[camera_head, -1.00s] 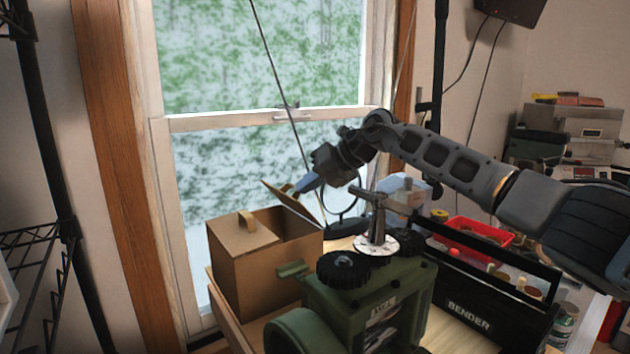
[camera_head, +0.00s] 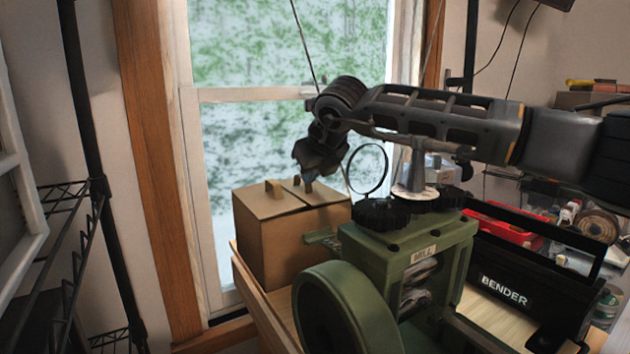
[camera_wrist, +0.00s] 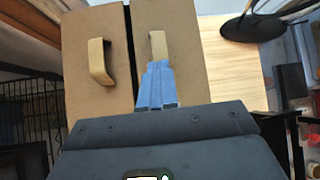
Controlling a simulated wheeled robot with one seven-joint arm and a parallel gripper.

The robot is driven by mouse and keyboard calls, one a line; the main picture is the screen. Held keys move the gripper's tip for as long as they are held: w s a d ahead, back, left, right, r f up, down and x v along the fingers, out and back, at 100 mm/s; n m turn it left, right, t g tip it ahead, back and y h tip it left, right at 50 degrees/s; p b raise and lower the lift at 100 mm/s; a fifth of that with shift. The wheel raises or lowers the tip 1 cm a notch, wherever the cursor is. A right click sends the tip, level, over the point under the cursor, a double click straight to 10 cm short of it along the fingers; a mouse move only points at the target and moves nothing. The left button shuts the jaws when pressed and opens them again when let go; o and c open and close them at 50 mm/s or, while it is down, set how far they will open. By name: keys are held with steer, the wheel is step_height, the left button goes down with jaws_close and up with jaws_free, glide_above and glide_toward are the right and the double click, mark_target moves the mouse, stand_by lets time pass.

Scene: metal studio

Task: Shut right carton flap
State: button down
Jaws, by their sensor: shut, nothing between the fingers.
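The brown carton (camera_head: 283,241) stands on the wooden bench by the window. Its left flap (camera_head: 262,201) lies flat and has a tan handle. Its right flap (camera_head: 325,191) also lies about flat, with a narrow dark gap between the two in the wrist view. My gripper (camera_head: 309,186) is over the right flap, with its blue fingers (camera_wrist: 157,85) shut and empty. In the wrist view the fingertips are at the lower end of the right flap's handle (camera_wrist: 157,45); I cannot tell whether they touch it. The left handle (camera_wrist: 99,62) is clear of them.
A green mill (camera_head: 405,255) with a large wheel stands right of the carton. A round hoop-like stand (camera_head: 368,168) is behind it. A black BENDER toolbox (camera_head: 520,290) is farther right. A black wire rack (camera_head: 65,235) is at the left.

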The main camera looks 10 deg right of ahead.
steer(key=shift+a+f+b, duration=0.2)
steer(key=shift+a+b, duration=0.05)
steer(key=shift+b, duration=0.1)
stand_by(0.3)
steer(key=shift+r, duration=0.15)
